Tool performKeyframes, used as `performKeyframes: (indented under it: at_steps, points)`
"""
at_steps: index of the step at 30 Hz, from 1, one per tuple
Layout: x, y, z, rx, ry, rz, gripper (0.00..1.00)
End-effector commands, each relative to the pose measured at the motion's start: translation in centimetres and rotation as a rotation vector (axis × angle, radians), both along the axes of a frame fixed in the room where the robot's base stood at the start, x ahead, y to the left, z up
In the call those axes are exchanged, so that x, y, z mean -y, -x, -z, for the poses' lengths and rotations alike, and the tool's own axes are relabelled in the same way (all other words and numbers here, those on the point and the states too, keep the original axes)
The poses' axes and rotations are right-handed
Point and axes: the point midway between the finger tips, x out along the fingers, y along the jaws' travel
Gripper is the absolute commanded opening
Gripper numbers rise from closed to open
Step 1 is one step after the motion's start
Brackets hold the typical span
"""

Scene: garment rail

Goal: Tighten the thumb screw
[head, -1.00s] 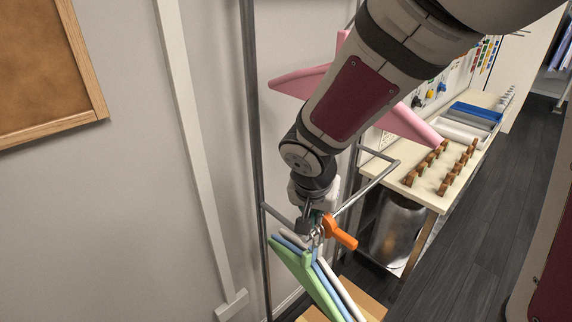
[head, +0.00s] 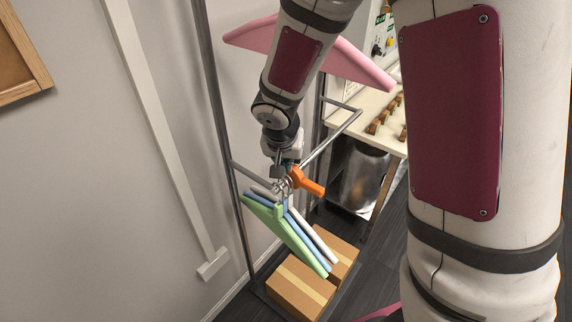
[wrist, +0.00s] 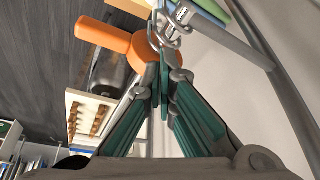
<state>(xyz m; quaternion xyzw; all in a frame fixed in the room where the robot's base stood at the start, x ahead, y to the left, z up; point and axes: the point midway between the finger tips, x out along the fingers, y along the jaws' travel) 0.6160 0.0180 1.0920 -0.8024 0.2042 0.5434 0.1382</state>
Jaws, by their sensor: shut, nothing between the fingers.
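The thumb screw has an orange lever-like handle (head: 309,183) at the front end of the metal rail, pointing down to the right. It also shows as an orange handle with a rounded end in the wrist view (wrist: 105,37). My gripper (head: 285,173) is right beside the screw's hub, above the hanger hooks. In the wrist view, the closed fingertips (wrist: 164,82) meet beside the rounded orange end, with nothing seen between them. Whether they touch the handle I cannot tell. Green, blue and white hangers (head: 290,232) hang just below.
Cardboard boxes (head: 302,288) lie at the rack's base. A metal bin (head: 362,178) stands under the workbench (head: 345,113) on the right. The wall is close on the left.

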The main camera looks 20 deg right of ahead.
Motion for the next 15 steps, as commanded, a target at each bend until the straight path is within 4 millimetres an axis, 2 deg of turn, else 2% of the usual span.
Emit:
performKeyframes:
  at_steps: [15]
  points:
    - [-0.04, -0.71, 0.01, 0.002, -0.001, 0.076, 0.0]
